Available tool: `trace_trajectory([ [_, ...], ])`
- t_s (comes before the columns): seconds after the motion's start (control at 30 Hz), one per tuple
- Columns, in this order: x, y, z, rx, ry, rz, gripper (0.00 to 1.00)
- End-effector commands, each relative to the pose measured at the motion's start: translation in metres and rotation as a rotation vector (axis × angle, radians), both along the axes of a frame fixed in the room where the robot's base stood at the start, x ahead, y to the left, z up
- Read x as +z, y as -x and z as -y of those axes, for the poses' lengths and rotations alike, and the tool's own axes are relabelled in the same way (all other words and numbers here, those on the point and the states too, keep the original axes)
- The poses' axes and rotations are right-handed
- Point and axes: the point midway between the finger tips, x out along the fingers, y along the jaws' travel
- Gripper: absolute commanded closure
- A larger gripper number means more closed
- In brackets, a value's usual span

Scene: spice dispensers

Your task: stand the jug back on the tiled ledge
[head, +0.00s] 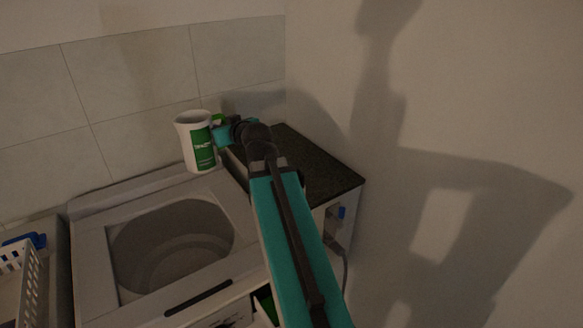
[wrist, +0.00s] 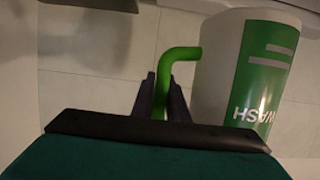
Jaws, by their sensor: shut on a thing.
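The jug (head: 184,131) is white with a green label and a green handle (wrist: 178,54). In the head view it is about upright, in front of the tiled wall by the back of the white tub unit. My gripper (head: 222,126) is to its right. In the wrist view my gripper (wrist: 160,98) is shut on the handle, with the jug's body (wrist: 212,85) at the right and its label text upside down. I cannot tell which surface is the tiled ledge, nor whether the jug's base touches anything.
The white unit (head: 90,240) has an open round tub (head: 175,245). A dark speckled counter (head: 325,170) stands right of it, in the corner. A white basket (head: 30,282) with something blue is at the left edge. The tiled wall (head: 125,85) is close behind the jug.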

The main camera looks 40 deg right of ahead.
Motion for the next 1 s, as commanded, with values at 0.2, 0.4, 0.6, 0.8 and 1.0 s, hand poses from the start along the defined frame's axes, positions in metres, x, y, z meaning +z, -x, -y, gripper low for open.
trace_trajectory([
  [0.2,-0.009,0.02,0.043,-0.009,-0.001,0.005,1.0],
  [0.4,-0.013,0.039,0.076,-0.009,-0.001,0.004,1.0],
  [0.6,-0.013,0.052,0.095,-0.008,0.0,0.004,1.0],
  [0.8,-0.012,0.056,0.1,-0.006,-0.001,0.004,1.0],
  [1.0,-0.012,0.056,0.1,-0.006,-0.001,0.004,1.0],
])
